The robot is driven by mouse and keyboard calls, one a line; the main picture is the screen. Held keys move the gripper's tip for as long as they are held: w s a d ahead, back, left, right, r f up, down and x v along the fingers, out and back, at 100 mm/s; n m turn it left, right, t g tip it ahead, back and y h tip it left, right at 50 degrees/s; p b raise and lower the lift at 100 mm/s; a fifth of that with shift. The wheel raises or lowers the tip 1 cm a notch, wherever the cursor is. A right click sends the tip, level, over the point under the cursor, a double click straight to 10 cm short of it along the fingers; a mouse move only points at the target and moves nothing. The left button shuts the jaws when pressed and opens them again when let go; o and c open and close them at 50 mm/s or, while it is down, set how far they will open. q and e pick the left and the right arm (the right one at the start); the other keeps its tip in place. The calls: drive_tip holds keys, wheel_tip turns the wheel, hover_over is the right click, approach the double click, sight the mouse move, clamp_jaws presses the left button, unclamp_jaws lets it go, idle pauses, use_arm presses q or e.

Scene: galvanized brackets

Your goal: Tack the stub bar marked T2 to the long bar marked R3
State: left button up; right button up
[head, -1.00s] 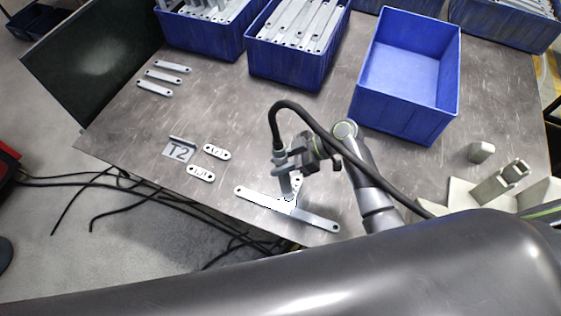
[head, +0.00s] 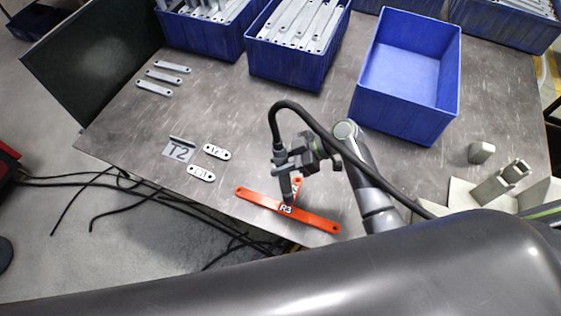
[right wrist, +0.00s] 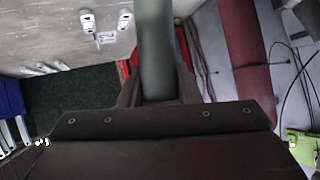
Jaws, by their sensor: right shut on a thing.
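The long bar marked R3 (head: 312,221) lies orange-red across the near edge of the table in the head view. A short orange stub bar (head: 298,183) meets it near its middle from behind; its mark is partly hidden and I cannot read it in full. My right gripper (head: 308,157) is shut on a dark torch (head: 285,185) with a black cable, its tip just above the place where the bars meet. The torch handle (right wrist: 157,50) fills the middle of the right wrist view. My left gripper is not in view.
Several grey bars (head: 162,77) lie farther back.

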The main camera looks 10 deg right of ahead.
sight(285, 151)
idle(0.4)
wheel_tip(285, 151, up, 5)
drive_tip(key=p, duration=0.4)
